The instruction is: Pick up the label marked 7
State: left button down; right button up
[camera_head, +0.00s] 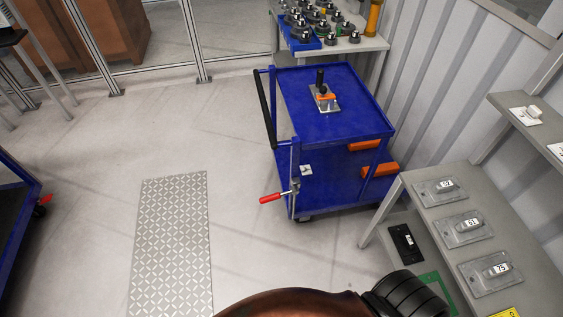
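Several small white labels with dark digits sit on grey plates on the grey table at the right. The upper label (446,185) reads roughly 57, the middle label (471,223) roughly 61 and the lower label (500,269) roughly 75. Another white label (409,241) lies on a black plate lower down, its mark too small to read. I cannot make out a label marked only 7. Neither of my grippers shows; only a brown and black part of my own body is at the bottom edge.
A blue two-shelf cart (345,118) with a red-handled lever (271,198) stands left of the table. A grey shelf (525,120) is at the upper right. A patterned metal floor plate (172,240) lies on open floor at the left.

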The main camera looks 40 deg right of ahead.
aim_at(306, 169)
jog(key=z, duration=0.3)
jog(key=i, duration=1.25)
jog(key=z, duration=0.6)
